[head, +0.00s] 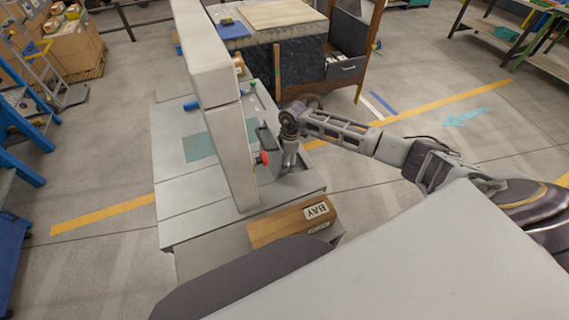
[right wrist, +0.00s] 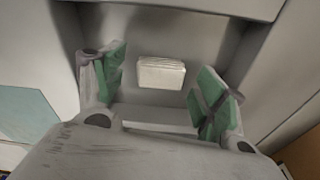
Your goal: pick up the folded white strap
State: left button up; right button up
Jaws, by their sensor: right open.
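The folded white strap (right wrist: 161,73) shows in the right wrist view as a small off-white block with layered edges. It lies on a grey surface, ahead of and between the two green-padded fingers of my right gripper (right wrist: 160,90). The fingers are spread wide and do not touch it. In the head view my right gripper (head: 287,160) points down over the right side of the grey workbench, near a red knob; the strap cannot be made out there. My left gripper is not in view.
A tall grey post (head: 222,115) stands on the grey workbench (head: 180,205), left of my right gripper. A red knob (head: 262,158) and a dark tray (head: 266,138) are close by. A teal mat (head: 199,147) lies left.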

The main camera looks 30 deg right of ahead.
jog(key=c, duration=0.8)
